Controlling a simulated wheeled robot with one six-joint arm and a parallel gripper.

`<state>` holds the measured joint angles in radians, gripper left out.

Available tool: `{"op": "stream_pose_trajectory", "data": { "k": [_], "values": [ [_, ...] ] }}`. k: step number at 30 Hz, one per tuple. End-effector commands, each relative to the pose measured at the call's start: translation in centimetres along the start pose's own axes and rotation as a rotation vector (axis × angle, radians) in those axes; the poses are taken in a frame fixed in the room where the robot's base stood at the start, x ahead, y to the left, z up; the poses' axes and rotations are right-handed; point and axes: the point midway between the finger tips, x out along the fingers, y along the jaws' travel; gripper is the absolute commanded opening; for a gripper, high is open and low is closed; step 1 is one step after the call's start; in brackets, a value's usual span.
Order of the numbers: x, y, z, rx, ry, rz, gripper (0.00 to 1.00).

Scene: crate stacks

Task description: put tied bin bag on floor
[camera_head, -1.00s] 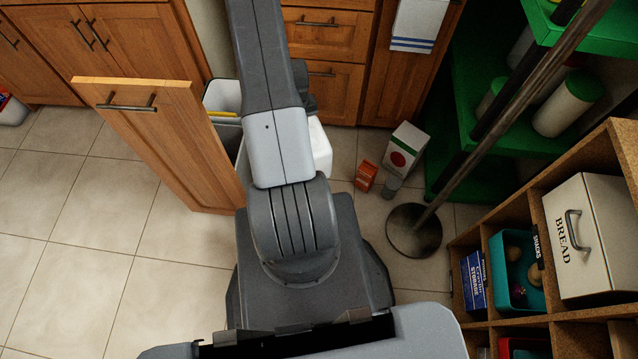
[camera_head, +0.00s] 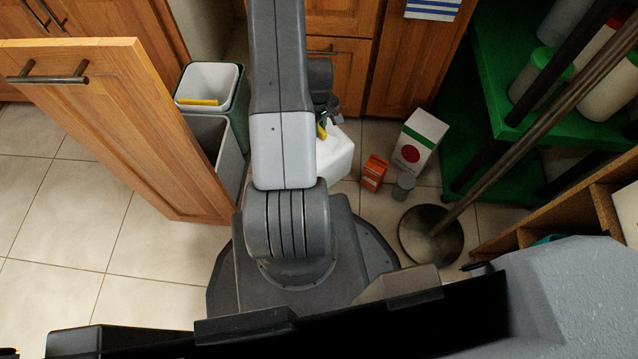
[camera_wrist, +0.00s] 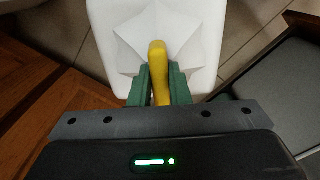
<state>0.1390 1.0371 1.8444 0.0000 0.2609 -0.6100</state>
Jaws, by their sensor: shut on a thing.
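The tied bin bag (camera_head: 335,155) is white, with a yellow tie (camera_wrist: 158,58) standing up from its gathered top. In the head view it shows just right of my arm, partly hidden by it. In the wrist view the white bag (camera_wrist: 205,35) fills the top middle. My gripper (camera_wrist: 160,82) is shut on the yellow tie, with a green finger on each side and the bag below. It also shows in the head view (camera_head: 323,122), mostly behind my arm. I cannot tell whether the bag's bottom touches the floor.
A pull-out drawer with a wooden front (camera_head: 120,125) stands open at left, holding a bin (camera_head: 205,85) and another beside it. An orange box (camera_head: 374,172), a grey can (camera_head: 403,186) and a white carton (camera_head: 420,140) stand right of the bag. A pole's round base (camera_head: 430,235) is nearer.

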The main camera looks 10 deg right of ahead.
Motion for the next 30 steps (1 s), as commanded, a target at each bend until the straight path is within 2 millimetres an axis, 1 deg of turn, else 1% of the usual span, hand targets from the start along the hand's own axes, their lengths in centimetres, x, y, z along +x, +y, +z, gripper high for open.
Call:
{"op": "stream_pose_trajectory", "data": {
  "k": [1,8,16,18,25,30],
  "values": [
    [1.0,0.2,0.2,-0.007,0.001,0.001,0.0],
    [2.1,0.5,0.8,-0.032,0.001,0.001,0.0],
    [6.6,0.4,0.8,-0.035,0.0,0.0,0.0],
    [7.4,0.5,0.8,-0.035,0.0,0.0,0.0],
    [8.9,0.5,0.8,-0.035,0.001,0.001,0.0],
    [11.3,0.4,0.8,-0.035,0.0,0.0,0.0]
  ]
}}
